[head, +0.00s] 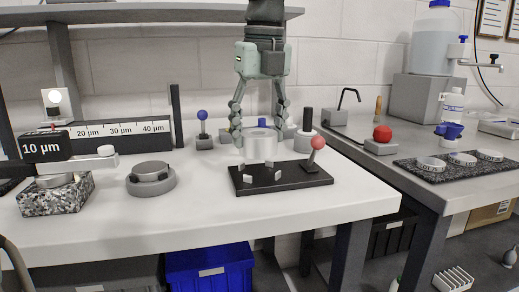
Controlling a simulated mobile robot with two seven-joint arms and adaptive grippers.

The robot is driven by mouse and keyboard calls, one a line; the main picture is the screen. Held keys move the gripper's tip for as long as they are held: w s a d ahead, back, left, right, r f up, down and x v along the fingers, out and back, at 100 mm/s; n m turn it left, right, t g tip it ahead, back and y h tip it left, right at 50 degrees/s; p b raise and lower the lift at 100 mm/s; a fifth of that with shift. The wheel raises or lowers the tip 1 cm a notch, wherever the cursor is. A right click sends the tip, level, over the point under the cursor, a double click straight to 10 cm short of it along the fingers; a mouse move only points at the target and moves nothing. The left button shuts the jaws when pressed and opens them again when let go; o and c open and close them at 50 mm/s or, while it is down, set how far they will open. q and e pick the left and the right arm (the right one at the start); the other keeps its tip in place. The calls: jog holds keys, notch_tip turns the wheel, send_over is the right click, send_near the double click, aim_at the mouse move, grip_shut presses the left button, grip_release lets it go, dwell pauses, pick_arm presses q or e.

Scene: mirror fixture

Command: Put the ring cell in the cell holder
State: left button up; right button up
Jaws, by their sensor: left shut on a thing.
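My left gripper (261,137) comes down from above at the middle of the bench, its fingers shut on the ring cell. The ring cell (261,149) is a short, pale silvery cylinder, held upright over the back part of the cell holder. The cell holder (312,180) is a flat black plate with small light blocks on top and a red-knobbed lever (317,143) at its right. I cannot tell whether the cell touches the plate. My right gripper is not in view.
A round grey fixture (151,180) sits to the left, near a granite block (50,199) and a thickness scale (120,135). Blue- and black-knobbed posts stand behind the holder. White bench is clear in front. The right-hand bench holds a mat with several discs.

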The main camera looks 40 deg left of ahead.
aim_at(263, 135)
pick_arm(q)
jog(key=shift+w+f, duration=0.15)
jog(key=shift+f, duration=0.35)
notch_tip(263, 135, down, 3)
jog(key=shift+f, duration=0.1)
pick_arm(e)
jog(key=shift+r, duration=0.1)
pick_arm(q)
jog(key=shift+f, duration=0.1)
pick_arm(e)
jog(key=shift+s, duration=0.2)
pick_arm(q)
jog(key=o, duration=1.4)
jog(key=shift+c, duration=0.2)
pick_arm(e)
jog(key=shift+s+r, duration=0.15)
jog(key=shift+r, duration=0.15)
pick_arm(q)
jog(key=r, duration=0.4)
jog(key=d+r, duration=0.1)
jog(key=r, duration=0.3)
jog(key=r+p, duration=0.1)
jog(key=r, duration=0.3)
jog(key=shift+s+d+r, duration=0.1)
jog(key=shift+s+d, duration=0.05)
jog(key=shift+s, duration=0.25)
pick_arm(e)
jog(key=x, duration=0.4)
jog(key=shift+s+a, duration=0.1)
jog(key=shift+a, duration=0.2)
